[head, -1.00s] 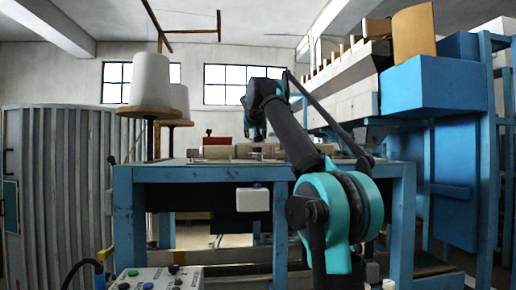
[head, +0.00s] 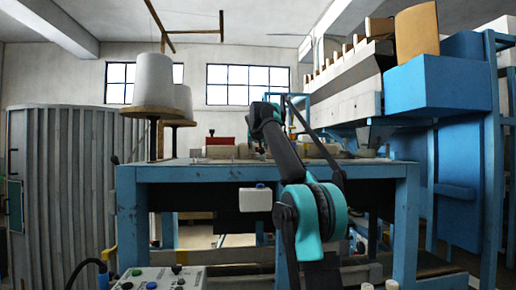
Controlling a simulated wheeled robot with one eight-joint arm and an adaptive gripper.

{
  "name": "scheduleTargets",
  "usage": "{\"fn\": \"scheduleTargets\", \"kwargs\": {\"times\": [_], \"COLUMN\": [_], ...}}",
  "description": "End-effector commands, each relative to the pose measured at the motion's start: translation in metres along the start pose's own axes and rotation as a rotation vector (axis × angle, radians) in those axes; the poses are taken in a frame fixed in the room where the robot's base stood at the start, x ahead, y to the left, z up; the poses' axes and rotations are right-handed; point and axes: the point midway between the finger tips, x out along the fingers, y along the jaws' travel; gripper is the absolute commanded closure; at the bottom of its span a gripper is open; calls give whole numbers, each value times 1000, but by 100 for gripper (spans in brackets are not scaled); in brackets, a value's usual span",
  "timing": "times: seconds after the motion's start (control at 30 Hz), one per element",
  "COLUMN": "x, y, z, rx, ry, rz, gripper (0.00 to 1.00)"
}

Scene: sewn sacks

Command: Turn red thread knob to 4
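A small red part (head: 220,141) sits on top of the blue-framed work table, left of my arm. It is too small to tell whether it is the red thread knob, and no number can be read. My arm reaches forward over the table. My gripper is mostly hidden behind my own dark arm link, low over the table top, right of the red part. Its fingers cannot be made out, nor whether they touch anything.
The blue table (head: 160,174) carries pale rolls or sacks (head: 222,152). White thread cones (head: 154,82) stand at its left. A control box (head: 158,279) with coloured buttons is at lower left. A blue machine (head: 440,85) fills the right. A white box (head: 254,199) hangs under the table edge.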

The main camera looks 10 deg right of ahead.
Motion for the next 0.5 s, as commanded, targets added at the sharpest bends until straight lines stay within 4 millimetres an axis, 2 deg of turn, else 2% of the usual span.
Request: {"fn": "scheduleTargets", "kwargs": {"times": [0.1,0.4,0.5], "x": [0,0,0], "y": [0,0,0], "z": [0,0,0], "rx": [0,0,0], "ry": [0,0,0], "rz": [0,0,0], "gripper": [61,98,100]}}
